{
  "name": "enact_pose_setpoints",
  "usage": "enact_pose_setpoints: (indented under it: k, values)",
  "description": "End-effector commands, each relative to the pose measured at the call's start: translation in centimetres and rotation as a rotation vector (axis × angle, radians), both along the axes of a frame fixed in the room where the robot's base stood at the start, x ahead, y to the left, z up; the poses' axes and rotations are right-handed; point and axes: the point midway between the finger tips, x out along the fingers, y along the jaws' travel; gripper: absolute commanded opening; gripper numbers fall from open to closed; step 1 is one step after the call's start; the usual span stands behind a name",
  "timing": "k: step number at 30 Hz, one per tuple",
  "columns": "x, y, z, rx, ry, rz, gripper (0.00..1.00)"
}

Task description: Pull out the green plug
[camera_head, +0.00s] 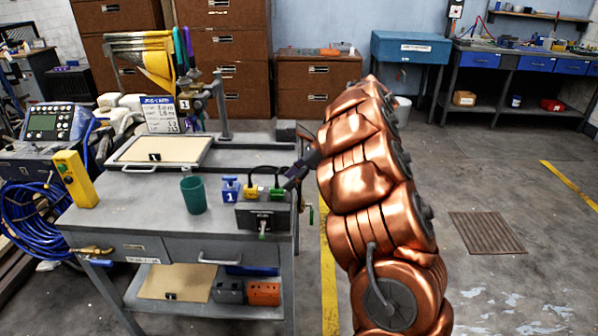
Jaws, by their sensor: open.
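The green plug (277,194) sits on top of a small grey box (256,216) near the right front corner of the workbench. A yellow plug (251,192) sits to its left on the same box, and black handle-like loops rise above the two plugs. My gripper (289,181) is dark and small in the view. It comes in from the upper right on my copper arm, with its tips just above and right of the green plug. It is open. Whether it touches the plug, I cannot tell.
A blue block marked 1 (230,190) and a green cup (194,195) stand left of the box. A yellow control box (75,180) is at the bench's left edge. A framed tray (196,158) and a post (221,112) stand behind. Open floor lies right.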

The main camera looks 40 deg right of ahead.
Motion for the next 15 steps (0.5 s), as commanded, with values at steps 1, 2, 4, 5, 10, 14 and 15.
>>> enact_pose_setpoints:
  k: [1,2,4,5,10,14,15]
  values:
    - [0.2,0.3,-0.4,0.003,0.002,0.001,0.48]
    - [0.3,0.5,-0.6,0.003,0.002,0.000,0.48]
    - [0.5,0.8,-1.6,0.002,0.002,0.001,0.48]
    - [0.7,0.9,-1.9,0.001,0.001,0.001,0.48]
    - [1.4,1.6,-2.9,0.001,0.000,0.001,0.48]
    - [1.7,2.0,-3.5,0.000,0.000,0.000,0.48]
    - [1.8,2.1,-3.6,0.000,0.000,-0.001,0.48]
